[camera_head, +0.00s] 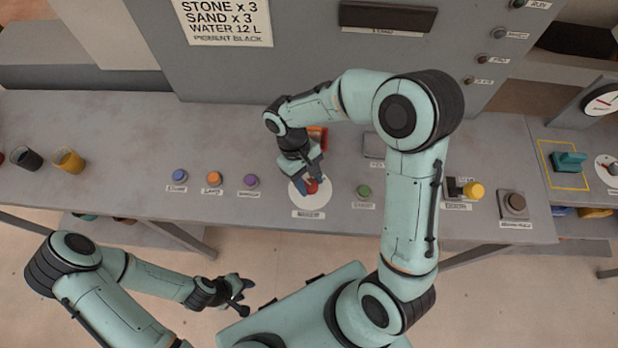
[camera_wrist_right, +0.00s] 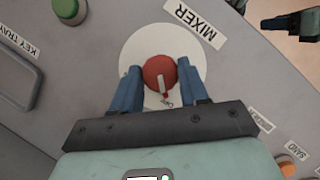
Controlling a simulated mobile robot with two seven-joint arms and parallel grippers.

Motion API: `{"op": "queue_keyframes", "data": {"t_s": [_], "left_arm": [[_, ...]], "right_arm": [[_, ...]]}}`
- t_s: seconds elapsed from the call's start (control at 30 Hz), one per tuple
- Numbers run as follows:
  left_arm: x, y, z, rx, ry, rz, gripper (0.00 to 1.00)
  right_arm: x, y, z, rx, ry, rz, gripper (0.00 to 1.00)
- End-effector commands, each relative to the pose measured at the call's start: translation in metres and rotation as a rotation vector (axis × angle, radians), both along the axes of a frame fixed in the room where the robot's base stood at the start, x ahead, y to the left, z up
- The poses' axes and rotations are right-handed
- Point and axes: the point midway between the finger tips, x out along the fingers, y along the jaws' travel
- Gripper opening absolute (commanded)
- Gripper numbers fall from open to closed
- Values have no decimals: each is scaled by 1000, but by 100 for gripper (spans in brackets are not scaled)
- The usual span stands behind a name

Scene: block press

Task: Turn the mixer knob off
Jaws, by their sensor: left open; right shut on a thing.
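The mixer knob is a red round knob (camera_head: 312,187) with a pale pointer bar, on a white disc (camera_head: 298,193) on the grey console. In the right wrist view the knob (camera_wrist_right: 160,74) sits between the two blue fingers, with the label MIXER beside its disc (camera_wrist_right: 133,52). My right gripper (camera_head: 309,184) is shut on the knob from above; it also shows in the right wrist view (camera_wrist_right: 162,88). My left gripper (camera_head: 243,290) is open and empty, off the console's front edge, low at the left of centre.
Blue (camera_head: 180,175), orange (camera_head: 214,178) and purple (camera_head: 251,181) buttons stand left of the knob, a green button (camera_head: 364,191) to its right. Further right are a yellow-knobbed lever (camera_head: 473,190) and a dark button (camera_head: 515,203).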

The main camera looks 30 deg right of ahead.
Motion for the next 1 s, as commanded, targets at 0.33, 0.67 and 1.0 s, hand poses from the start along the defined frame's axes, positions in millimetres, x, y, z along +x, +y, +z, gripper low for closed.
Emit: {"op": "queue_keyframes", "data": {"t_s": [0.33, 0.67, 1.0], "left_arm": [[0, 0, 0, 0, 0, 0, 43], [0, 0, 0, 0, 0, 0, 43], [2, 0, 2, 0, -2, 0, 43]], "right_arm": [[1, 0, 1, 0, -5, 19, 13], [1, 0, 1, 0, -3, 17, 68], [5, 1, 10, 0, -5, 16, 68]]}}
